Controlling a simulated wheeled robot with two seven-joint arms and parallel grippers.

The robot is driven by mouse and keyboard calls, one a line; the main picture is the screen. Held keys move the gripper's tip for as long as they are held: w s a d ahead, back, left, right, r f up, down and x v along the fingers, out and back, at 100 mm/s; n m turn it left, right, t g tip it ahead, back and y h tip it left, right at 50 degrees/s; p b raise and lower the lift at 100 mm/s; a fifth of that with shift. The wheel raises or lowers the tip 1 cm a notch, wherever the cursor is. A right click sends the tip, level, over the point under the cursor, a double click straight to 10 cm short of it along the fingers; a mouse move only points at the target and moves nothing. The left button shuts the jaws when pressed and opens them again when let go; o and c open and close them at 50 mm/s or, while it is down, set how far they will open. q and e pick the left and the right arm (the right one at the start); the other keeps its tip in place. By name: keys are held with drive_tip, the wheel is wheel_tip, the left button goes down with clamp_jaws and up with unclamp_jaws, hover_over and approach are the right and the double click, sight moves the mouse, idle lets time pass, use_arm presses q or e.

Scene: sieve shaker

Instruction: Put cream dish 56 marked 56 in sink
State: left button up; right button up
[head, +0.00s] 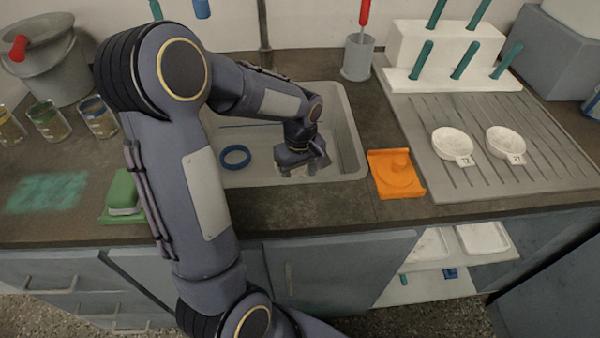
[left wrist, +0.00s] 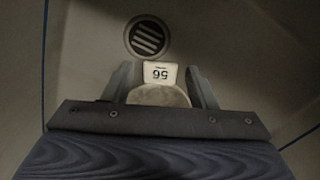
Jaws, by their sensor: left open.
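The cream dish marked 56 (left wrist: 158,95) shows in the left wrist view, between the fingers of my left gripper, with its white tag towards the drain. Its near part is hidden behind the gripper body. My left gripper (left wrist: 160,86) is open around the dish and sits low inside the grey sink (head: 343,130), as the head view also shows (head: 297,172). In the head view the gripper hides the dish. I cannot tell whether the dish touches the sink floor. My right gripper is not in view.
The round drain (left wrist: 147,37) lies just beyond the dish. A blue ring (head: 235,157) lies in the sink left of my gripper. Right of the sink are an orange holder (head: 396,174) and a drainboard (head: 465,184) with two white dishes (head: 453,142).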

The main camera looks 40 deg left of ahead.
use_arm(q)
wheel_tip(320, 180, up, 12)
drive_tip(key=p, duration=0.3)
drive_tip(key=shift+r, duration=0.15)
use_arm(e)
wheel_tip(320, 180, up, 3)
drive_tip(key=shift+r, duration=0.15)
